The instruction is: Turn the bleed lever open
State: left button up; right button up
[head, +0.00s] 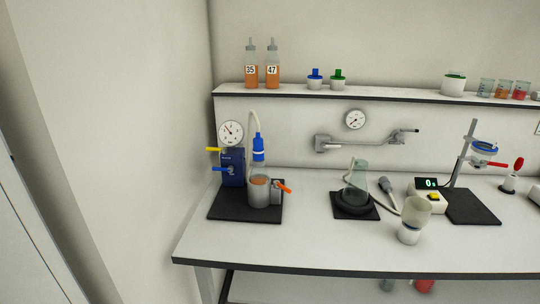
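A blue unit (232,170) with a round dial gauge (231,133) on top stands on a black mat (230,213) at the left of the bench. An orange lever (285,187) points right and slightly down from the fitting beside the vessel. No label shows which lever is the bleed lever. Neither gripper is in view.
A glass flask (358,176) stands on a black base to the right. Further right are a cup-topped holder (409,234), a scale-like box with a green display (428,184), and a stand (463,153). A shelf (360,95) with bottles runs above. The bench front is mostly clear.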

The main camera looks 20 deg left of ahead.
aim_at(224, 150)
jog(key=z, duration=0.4)
jog(key=i, duration=0.5)
jog(key=u, duration=0.9)
jog(key=i, duration=0.75)
jog(key=u, duration=0.85)
